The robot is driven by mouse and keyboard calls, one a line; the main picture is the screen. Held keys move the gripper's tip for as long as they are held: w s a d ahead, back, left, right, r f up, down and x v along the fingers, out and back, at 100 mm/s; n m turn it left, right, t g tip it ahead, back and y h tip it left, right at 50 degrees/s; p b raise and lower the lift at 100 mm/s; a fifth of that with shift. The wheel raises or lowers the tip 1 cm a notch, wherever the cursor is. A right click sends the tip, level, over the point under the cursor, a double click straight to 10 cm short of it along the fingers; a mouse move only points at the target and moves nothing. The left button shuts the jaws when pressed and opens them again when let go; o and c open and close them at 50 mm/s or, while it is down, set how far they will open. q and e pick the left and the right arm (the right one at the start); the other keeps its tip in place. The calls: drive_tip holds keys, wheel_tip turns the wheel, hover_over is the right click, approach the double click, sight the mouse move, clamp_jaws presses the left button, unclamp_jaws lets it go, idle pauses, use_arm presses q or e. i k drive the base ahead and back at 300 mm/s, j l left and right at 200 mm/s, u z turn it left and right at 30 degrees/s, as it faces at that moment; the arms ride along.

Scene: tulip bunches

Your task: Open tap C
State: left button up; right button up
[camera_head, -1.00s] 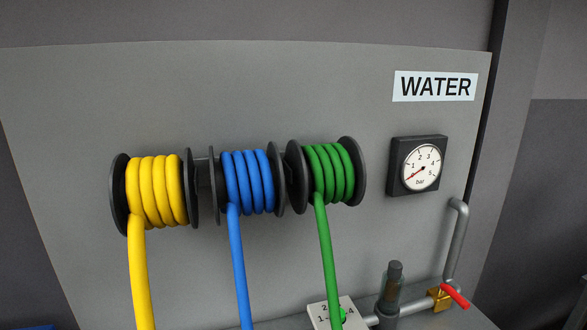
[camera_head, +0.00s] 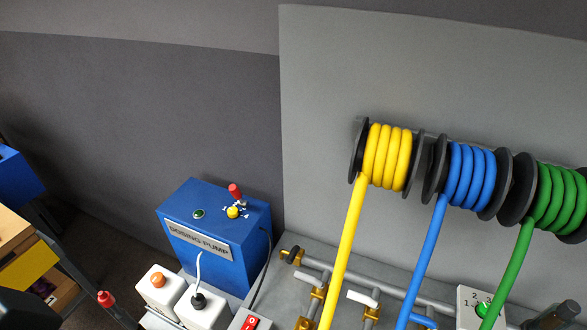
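Several brass fittings sit on grey pipes at the bottom of the view, below the hose reels. One brass fitting (camera_head: 318,293) is left of the yellow hose, and another brass fitting (camera_head: 372,312) is between the yellow and blue hoses, beside a white lever-like piece (camera_head: 363,298). A brass fitting with a dark round end (camera_head: 291,256) stands further back. I can read no letters on them, so I cannot tell which is tap C or how it is set. The hoses and the frame's lower edge hide parts of them. Neither gripper is in view.
Yellow (camera_head: 388,156), blue (camera_head: 471,177) and green (camera_head: 556,200) hose reels hang on the grey panel, their hoses running down.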

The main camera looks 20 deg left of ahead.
sight(306, 278)
drive_tip(key=k+u, duration=0.1)
drive_tip(key=u, duration=0.15)
drive_tip(key=i+j+z, duration=0.35)
drive_tip(key=j, duration=0.2)
drive_tip(key=j+z, duration=0.15)
drive_tip(key=z, duration=1.25)
drive_tip(key=k+j, duration=0.05)
